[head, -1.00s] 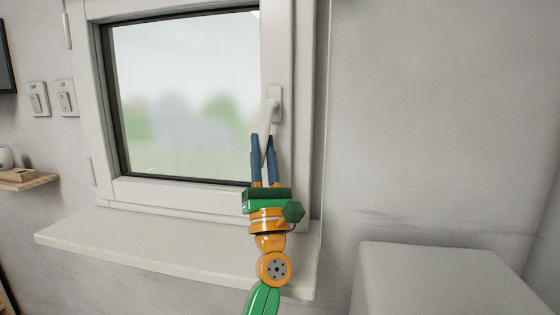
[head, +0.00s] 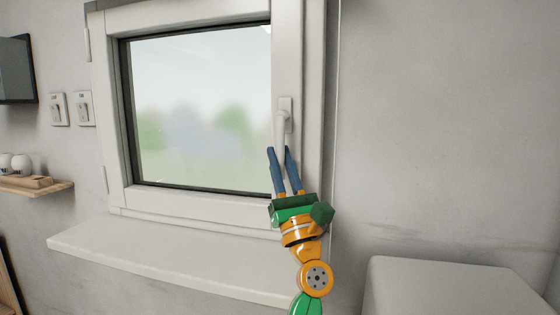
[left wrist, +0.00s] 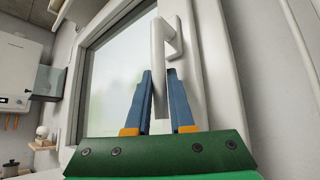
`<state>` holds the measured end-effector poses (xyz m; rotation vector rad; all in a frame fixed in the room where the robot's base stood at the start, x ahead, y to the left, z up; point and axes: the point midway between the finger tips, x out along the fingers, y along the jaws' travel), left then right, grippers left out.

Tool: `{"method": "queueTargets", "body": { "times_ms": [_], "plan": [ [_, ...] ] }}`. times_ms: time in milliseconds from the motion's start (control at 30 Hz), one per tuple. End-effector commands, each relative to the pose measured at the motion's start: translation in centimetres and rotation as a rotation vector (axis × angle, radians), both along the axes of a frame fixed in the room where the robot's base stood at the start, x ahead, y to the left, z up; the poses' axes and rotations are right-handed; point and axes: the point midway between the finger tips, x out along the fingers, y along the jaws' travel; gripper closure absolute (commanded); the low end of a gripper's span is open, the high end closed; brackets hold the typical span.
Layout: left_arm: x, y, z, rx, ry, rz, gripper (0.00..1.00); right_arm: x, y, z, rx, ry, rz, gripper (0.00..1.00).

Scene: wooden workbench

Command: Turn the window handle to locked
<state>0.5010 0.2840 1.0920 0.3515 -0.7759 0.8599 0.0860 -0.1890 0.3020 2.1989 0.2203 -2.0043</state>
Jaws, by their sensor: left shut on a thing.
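The white window handle (head: 281,128) is on the right side of the window's white frame (head: 297,60). Its lever hangs nearly straight down from its base plate (head: 286,104). My left gripper (head: 279,150) comes from below, with its two blue fingers on either side of the lever's lower part, shut on it. In the left wrist view the lever (left wrist: 158,50) runs down between the fingertips (left wrist: 159,72). The fingers partly hide the lever's lower end in the head view. My right gripper is not in view.
A white sill (head: 150,257) juts out below the window. A pale box-like block (head: 450,285) stands at the lower right. Wall switches (head: 72,109) and a small wooden shelf (head: 40,188) are at the left. The wall right of the window is bare.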

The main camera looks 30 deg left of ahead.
Motion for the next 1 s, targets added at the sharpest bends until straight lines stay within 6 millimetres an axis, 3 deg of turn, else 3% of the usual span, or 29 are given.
{"method": "queueTargets", "body": {
  "times_ms": [33, 67, 367, 700, 1000],
  "plan": [
    [0.0, 0.0, -0.1, -0.001, 0.000, -0.002, 0.74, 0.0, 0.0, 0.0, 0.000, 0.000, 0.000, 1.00],
    [0.0, 0.0, -0.1, -0.001, 0.001, -0.001, 0.67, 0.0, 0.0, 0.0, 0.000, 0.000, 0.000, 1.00],
    [0.0, -0.1, -0.2, 0.000, 0.000, -0.001, 0.67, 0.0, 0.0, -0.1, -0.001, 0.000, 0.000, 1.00],
    [-2.5, -3.5, -5.0, -0.001, 0.002, -0.003, 0.67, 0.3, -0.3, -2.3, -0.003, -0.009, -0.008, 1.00],
    [-2.8, -3.9, -5.3, 0.000, 0.000, -0.001, 0.67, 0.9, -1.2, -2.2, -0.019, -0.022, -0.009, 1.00]
  ]
}}
